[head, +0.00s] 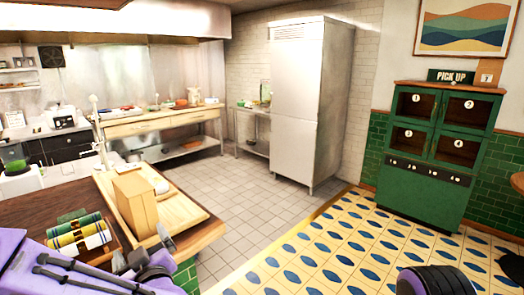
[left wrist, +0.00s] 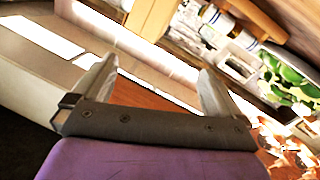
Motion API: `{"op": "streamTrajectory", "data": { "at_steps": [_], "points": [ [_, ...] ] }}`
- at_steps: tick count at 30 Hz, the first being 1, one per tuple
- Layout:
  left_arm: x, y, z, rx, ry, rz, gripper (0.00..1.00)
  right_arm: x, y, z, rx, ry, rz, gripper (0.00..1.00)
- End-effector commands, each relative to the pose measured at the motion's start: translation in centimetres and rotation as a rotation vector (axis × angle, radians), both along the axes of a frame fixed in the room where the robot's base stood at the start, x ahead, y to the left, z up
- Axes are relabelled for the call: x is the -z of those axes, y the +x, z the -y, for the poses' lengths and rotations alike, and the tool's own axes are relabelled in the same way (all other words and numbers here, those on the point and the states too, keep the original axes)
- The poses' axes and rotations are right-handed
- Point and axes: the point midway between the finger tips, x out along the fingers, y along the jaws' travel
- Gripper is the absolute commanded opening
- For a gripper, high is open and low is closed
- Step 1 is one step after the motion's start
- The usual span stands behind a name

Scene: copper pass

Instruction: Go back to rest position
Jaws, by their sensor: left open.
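My left gripper (head: 142,248) is low at the left of the head view, at the near edge of the wooden counter (head: 77,190). In the left wrist view its two fingers (left wrist: 157,72) stand wide apart with nothing held between them. In the head view it is just in front of a wooden tray (head: 190,232) that bears a tan upright box (head: 135,203). My right gripper does not show; only a dark and purple part of my own body shows at the bottom right.
Green and yellow rolls (head: 80,238) lie in a holder on the counter, close to my left arm. A green pick-up cabinet (head: 420,196) stands at the right wall. A tall steel fridge (head: 308,110) stands at the back. The tiled floor between is clear.

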Motion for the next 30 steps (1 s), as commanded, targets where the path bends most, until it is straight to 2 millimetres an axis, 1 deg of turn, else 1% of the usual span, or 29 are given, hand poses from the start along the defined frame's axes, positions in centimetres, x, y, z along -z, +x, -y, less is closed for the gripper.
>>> {"op": "streamTrajectory", "data": {
  "at_steps": [2,5,6,8,9,11,12,14,15,17,18,19,20,21,24,27,30],
  "points": [
    [2.2,0.2,0.5,0.063,-0.054,-0.005,1.00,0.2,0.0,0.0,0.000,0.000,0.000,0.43],
    [6.8,0.1,1.2,0.144,-0.139,-0.053,1.00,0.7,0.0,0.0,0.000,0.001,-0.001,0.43],
    [8.9,-0.3,1.4,0.169,-0.171,-0.085,1.00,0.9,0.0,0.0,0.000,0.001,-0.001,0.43],
    [12.5,-1.1,1.5,0.202,-0.222,-0.143,1.00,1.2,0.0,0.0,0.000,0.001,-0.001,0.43],
    [15.3,-1.9,1.6,0.219,-0.258,-0.194,1.00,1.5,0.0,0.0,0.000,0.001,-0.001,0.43],
    [19.9,-3.8,1.6,0.238,-0.312,-0.288,1.00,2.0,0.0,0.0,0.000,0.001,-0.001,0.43],
    [23.2,-5.5,1.5,0.243,-0.348,-0.361,1.00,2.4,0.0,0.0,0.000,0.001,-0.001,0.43],
    [27.9,-8.5,1.1,0.242,-0.393,-0.477,1.00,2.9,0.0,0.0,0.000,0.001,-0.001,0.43],
    [30.8,-10.8,0.8,0.234,-0.418,-0.557,1.00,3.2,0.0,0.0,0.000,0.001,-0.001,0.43],
    [34.8,-14.6,0.1,0.216,-0.443,-0.680,1.00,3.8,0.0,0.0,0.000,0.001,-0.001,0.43],
    [37.1,-17.2,-0.4,0.203,-0.446,-0.761,1.00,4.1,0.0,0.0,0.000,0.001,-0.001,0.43],
    [38.6,-19.1,-0.9,0.196,-0.445,-0.820,1.00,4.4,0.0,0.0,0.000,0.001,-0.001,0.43],
    [40.0,-21.1,-1.3,0.190,-0.434,-0.878,1.00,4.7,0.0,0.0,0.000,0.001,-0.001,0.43],
    [41.5,-23.5,-2.0,0.181,-0.416,-0.948,1.00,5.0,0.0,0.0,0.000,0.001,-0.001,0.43],
    [44.0,-28.1,-3.3,0.160,-0.379,-1.070,1.00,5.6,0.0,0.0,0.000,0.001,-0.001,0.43],
    [45.2,-30.6,-3.5,0.155,-0.370,-1.131,1.00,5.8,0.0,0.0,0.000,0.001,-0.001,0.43],
    [45.4,-31.2,-3.5,0.153,-0.372,-1.145,1.00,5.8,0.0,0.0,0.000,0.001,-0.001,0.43]
  ]
}}
